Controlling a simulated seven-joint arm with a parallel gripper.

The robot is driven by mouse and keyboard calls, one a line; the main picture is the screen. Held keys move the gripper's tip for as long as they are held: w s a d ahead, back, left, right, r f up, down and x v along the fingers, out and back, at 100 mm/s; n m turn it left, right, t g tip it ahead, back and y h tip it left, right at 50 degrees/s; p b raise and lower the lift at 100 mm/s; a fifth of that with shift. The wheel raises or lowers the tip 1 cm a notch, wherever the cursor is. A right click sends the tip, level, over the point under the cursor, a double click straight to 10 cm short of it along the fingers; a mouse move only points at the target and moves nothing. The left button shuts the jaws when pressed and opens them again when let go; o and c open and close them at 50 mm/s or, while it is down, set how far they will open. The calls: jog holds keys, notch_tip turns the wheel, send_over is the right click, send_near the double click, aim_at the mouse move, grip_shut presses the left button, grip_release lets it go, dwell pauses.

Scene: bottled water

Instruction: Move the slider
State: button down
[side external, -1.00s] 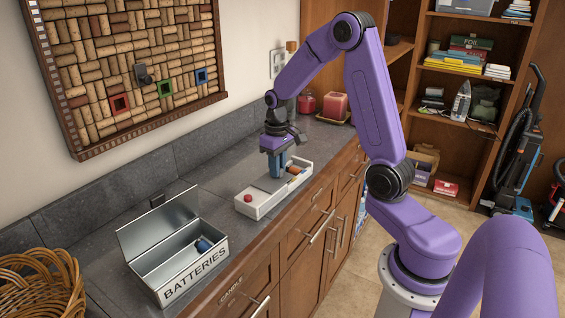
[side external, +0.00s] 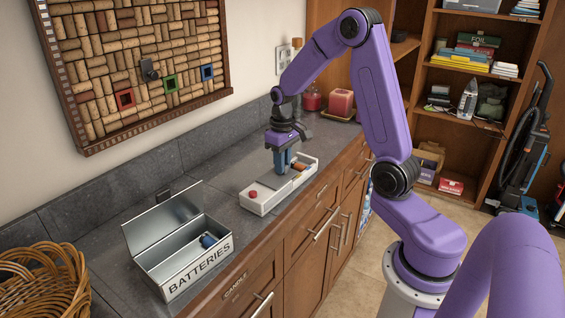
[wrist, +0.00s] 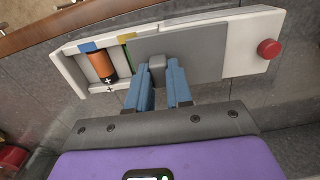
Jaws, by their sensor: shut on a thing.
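A white box with a grey sliding cover (wrist: 190,55) lies on the counter and also shows in the side view (side external: 262,203). The slider's small grey knob (wrist: 157,65) stands up near the cover's left part in the wrist view. My gripper (wrist: 158,85) has its blue fingers shut around the knob; in the side view my gripper (side external: 284,168) points down at the box. An orange battery (wrist: 102,66) lies in the uncovered compartment left of the cover. A red button (wrist: 268,48) is at the box's other end.
An open metal tin marked BATTERIES (side external: 200,270) stands nearer the camera with a dark blue battery (side external: 209,240) inside. A wicker basket (side external: 40,285) is at lower left. The counter's front edge runs close beside the box.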

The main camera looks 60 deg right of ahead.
jog(key=c, duration=1)
grip_release()
jog(key=shift+r, duration=0.1)
notch_tip(320, 180, up, 17)
jog(key=shift+r, duration=0.15)
